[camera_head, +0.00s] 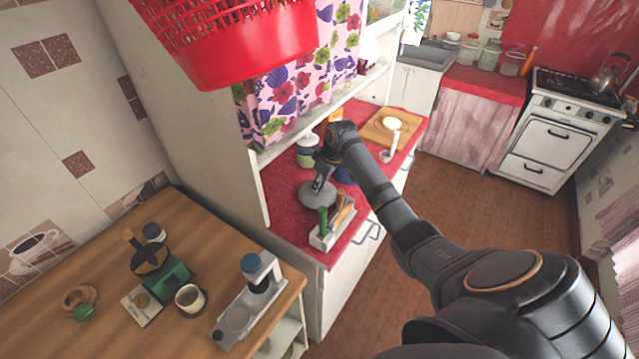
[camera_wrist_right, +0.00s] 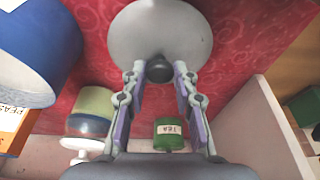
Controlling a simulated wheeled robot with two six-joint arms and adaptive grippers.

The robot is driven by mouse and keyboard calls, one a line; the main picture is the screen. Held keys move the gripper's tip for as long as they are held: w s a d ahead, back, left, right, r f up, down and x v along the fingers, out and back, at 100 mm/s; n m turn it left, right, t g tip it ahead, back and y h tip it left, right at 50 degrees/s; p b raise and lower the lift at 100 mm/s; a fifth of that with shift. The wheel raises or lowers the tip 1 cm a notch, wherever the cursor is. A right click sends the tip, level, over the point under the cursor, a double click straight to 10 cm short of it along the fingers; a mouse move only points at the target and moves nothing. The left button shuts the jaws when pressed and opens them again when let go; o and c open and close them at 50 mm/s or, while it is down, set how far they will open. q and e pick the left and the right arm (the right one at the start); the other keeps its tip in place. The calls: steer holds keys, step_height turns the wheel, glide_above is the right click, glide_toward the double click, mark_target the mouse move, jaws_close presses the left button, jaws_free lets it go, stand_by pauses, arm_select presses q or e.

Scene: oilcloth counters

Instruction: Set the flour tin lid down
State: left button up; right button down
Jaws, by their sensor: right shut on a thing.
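The grey round lid (camera_head: 318,196) is over the red counter cloth, left of the blue container and behind the utensil box. In the right wrist view the lid (camera_wrist_right: 160,30) fills the top middle, its dark knob (camera_wrist_right: 159,69) between my fingertips. My right gripper (camera_head: 321,183) is shut on that knob from above. Whether the lid touches the cloth or hangs just above it, I cannot tell. A blue container (camera_wrist_right: 38,50), possibly the flour tin, stands at the left of the wrist view; its blue side (camera_head: 346,174) is mostly hidden behind my arm in the head view. My left gripper is not in view.
A box of utensils (camera_head: 332,226) stands near the lid at the counter's front left. A pale jar (camera_head: 307,151) and a green tea tin (camera_wrist_right: 168,135) are behind. A wooden board (camera_head: 384,127) lies farther right. Red cloth (camera_head: 285,190) is bare left of the lid.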

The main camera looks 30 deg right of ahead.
steer(key=shift+f, duration=0.55)
steer(key=shift+f, duration=0.1)
steer(key=c, duration=1)
jaws_free()
steer(key=shift+c, duration=0.2)
steer(key=b+v, duration=0.2)
steer(key=v, duration=1)
